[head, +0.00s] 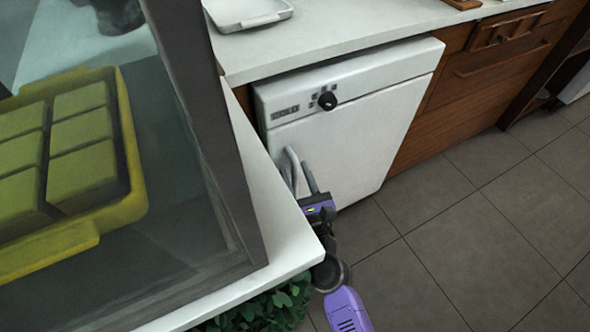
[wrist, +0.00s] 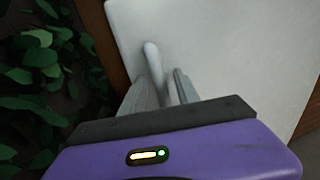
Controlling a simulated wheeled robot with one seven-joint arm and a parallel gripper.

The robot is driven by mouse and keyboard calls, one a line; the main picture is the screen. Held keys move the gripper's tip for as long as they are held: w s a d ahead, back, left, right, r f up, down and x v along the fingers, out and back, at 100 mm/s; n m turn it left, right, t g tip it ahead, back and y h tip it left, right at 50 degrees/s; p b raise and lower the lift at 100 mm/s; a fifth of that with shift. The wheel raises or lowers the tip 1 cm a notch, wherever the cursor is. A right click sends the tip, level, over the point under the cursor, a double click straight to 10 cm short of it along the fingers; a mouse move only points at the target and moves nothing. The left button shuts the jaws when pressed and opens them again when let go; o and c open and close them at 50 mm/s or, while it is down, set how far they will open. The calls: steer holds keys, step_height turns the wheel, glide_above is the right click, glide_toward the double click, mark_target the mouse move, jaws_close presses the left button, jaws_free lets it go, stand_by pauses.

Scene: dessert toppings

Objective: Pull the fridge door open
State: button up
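The fridge door (head: 345,120) is the white front of a low appliance under the counter, with a dark knob and a small label at its top. It looks shut. Its pale bar handle (wrist: 153,62) stands off the door near the left edge. My gripper (head: 301,176) is at the handle, low on the left side of the door. In the wrist view, the fingers of my gripper (wrist: 161,82) stand apart with the handle between them. A small gap seems to show beside the handle, and I cannot tell whether either finger touches it.
A white counter corner (head: 290,235) and a glass case (head: 190,215) with a yellow tray (head: 135,165) stand close on the left. A leafy plant (head: 265,308) is below the counter. Wooden drawers (head: 480,80) are to the right. The tiled floor (head: 470,225) before the door is clear.

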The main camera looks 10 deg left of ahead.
steer(key=shift+w+a, duration=0.2)
steer(key=shift+w, duration=0.2)
steer(key=shift+c, duration=0.2)
jaws_close()
stand_by(1.1)
